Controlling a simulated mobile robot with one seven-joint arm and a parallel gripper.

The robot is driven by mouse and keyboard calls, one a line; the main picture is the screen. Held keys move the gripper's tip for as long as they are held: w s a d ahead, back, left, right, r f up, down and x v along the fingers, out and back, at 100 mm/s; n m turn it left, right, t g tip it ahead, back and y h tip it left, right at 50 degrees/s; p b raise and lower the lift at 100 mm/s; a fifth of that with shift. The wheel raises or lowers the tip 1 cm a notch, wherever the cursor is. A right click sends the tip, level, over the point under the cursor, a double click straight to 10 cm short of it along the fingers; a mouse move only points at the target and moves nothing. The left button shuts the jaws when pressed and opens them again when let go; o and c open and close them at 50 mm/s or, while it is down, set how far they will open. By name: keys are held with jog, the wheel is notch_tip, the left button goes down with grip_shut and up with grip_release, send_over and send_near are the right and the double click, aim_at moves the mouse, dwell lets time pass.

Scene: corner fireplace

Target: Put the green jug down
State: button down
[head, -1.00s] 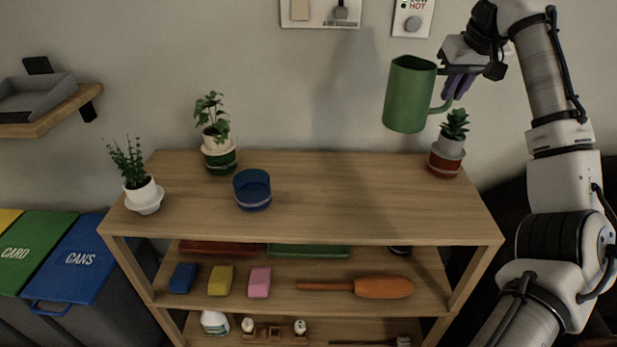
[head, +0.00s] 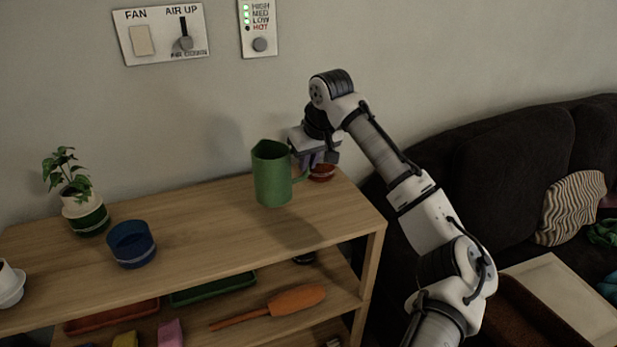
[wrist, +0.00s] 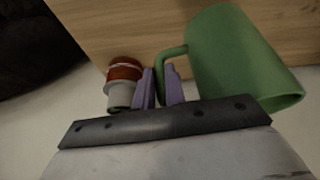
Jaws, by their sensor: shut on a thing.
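The green jug (head: 271,175) is upright in the head view, over the right part of the wooden shelf unit's top (head: 190,225). I cannot tell for certain whether its base touches the top. My gripper (head: 308,162) is at the jug's right side, shut on its handle. In the wrist view the jug (wrist: 240,65) fills the upper right, and the purple fingers (wrist: 160,88) close around its handle (wrist: 170,56). The fingertips are partly hidden by the handle in the head view.
A blue bowl (head: 131,244) and a green-potted plant (head: 84,212) stand left. The top between bowl and jug is clear.

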jog(key=shift+f, duration=2.4)
jog(key=c, duration=1.5)
grip_release()
jog(key=shift+o, duration=0.2)
jog(key=v, duration=1.2)
